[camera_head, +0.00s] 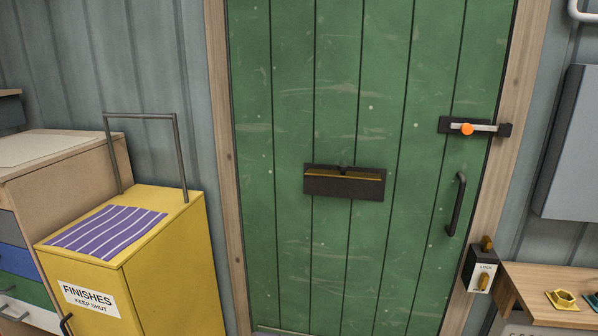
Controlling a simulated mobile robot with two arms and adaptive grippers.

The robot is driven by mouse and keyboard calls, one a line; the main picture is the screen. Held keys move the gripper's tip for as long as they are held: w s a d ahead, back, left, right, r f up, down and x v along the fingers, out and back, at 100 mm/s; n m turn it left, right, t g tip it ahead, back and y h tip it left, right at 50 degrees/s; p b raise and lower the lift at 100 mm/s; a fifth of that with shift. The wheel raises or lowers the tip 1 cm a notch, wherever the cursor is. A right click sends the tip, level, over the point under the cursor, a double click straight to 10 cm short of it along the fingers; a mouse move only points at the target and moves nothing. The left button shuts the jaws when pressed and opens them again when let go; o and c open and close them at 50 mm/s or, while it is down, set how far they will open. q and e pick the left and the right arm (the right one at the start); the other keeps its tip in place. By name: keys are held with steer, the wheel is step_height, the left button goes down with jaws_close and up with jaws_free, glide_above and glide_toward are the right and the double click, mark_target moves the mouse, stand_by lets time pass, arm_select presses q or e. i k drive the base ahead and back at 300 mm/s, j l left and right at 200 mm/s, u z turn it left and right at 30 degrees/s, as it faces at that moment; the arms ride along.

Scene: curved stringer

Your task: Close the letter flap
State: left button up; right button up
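The letter flap (343,188) is a dark, wide plate in the middle of the green door (290,110). It looks tipped out from the door at its top, with a brass-coloured strip showing along its upper edge. A small dark piece sits at the middle of that edge. How far the flap stands open is hard to tell at this size. Neither of my grippers shows in the head view, and nothing touches the flap.
A door bolt (484,128) with an orange knob and a dark handle (456,204) are on the door's right. A yellow cabinet (172,262) with a metal rail stands left. A wooden bench (540,284) with small brass parts stands right. The space before the flap looks clear.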

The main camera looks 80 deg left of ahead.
mark_target(343, 172)
steer(key=u, duration=2.3)
